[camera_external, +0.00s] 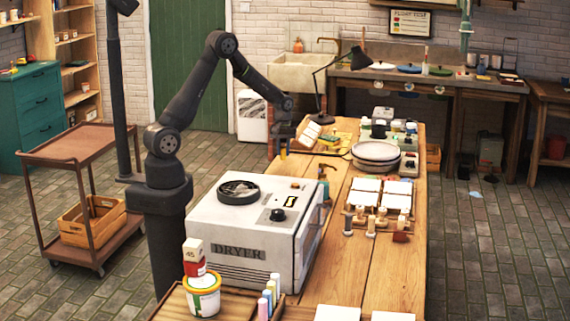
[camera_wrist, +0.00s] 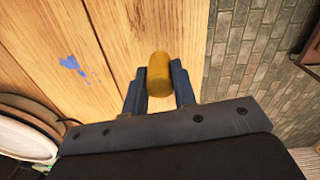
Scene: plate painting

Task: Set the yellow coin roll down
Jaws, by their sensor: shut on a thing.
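My gripper (camera_wrist: 160,87) is shut on the yellow coin roll (camera_wrist: 159,70), which shows between the two dark fingers in the wrist view. In the wrist view the roll is over the wooden table (camera_wrist: 115,35), near its edge with the brick floor. I cannot tell whether it touches the wood. In the external view my gripper (camera_external: 283,148) is at the left edge of the table, with a small yellow bit of the roll (camera_external: 283,155) visible below it.
Stacked plates (camera_external: 376,154) stand right of my gripper, also at the wrist view's left edge (camera_wrist: 25,125). A white dryer (camera_external: 245,235) stands nearer the camera. A blue paint mark (camera_wrist: 72,65) is on the wood. A black lamp (camera_external: 322,85) stands behind.

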